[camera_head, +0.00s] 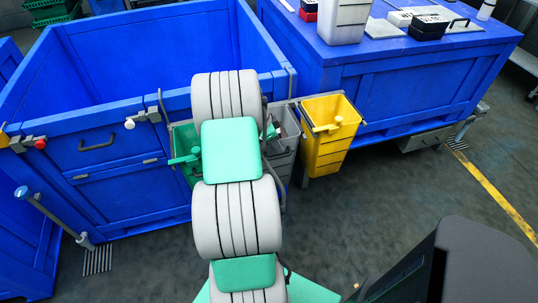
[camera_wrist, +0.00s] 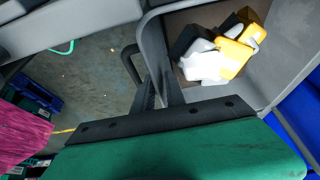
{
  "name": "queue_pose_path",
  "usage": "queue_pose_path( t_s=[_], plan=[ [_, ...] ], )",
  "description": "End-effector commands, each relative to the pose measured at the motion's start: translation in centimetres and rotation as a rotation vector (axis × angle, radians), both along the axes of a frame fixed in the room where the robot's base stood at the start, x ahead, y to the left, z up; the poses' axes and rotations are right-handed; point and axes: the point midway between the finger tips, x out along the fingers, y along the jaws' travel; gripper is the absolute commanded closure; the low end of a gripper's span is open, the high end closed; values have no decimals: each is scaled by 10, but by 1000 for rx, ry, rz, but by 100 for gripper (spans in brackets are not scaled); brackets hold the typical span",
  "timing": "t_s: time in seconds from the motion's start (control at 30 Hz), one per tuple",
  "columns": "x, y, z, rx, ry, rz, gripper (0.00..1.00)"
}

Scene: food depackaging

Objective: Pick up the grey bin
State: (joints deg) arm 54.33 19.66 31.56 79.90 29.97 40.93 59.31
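The grey bin (camera_head: 286,134) hangs between a green bin and a yellow bin along the blue units, partly hidden behind my arm. In the wrist view the grey bin (camera_wrist: 287,60) is open toward me, with white, yellow and black items (camera_wrist: 217,54) inside. My gripper (camera_wrist: 158,62) has its dark fingers at the bin's near left rim, beside a dark loop that looks like a handle. The fingers overlap the rim, so their gap and any contact are unclear. My arm hides the gripper in the head view.
The yellow bin (camera_head: 327,140) stands close on the right of the grey bin, and the green bin (camera_head: 184,148) on its left. A large blue crate (camera_head: 120,147) is at left and a blue workbench (camera_head: 400,90) at right. Floor in front is partly clear.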

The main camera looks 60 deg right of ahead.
Motion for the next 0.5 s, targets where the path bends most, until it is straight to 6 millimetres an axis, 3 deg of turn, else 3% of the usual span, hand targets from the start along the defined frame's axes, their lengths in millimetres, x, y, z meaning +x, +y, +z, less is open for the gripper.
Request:
queue_pose_path(
  t_s=[0.17,0.5],
  plan=[
    [0,0,0,0,0,0,99],
    [0,0,0,1,1,1,100]
  ],
)
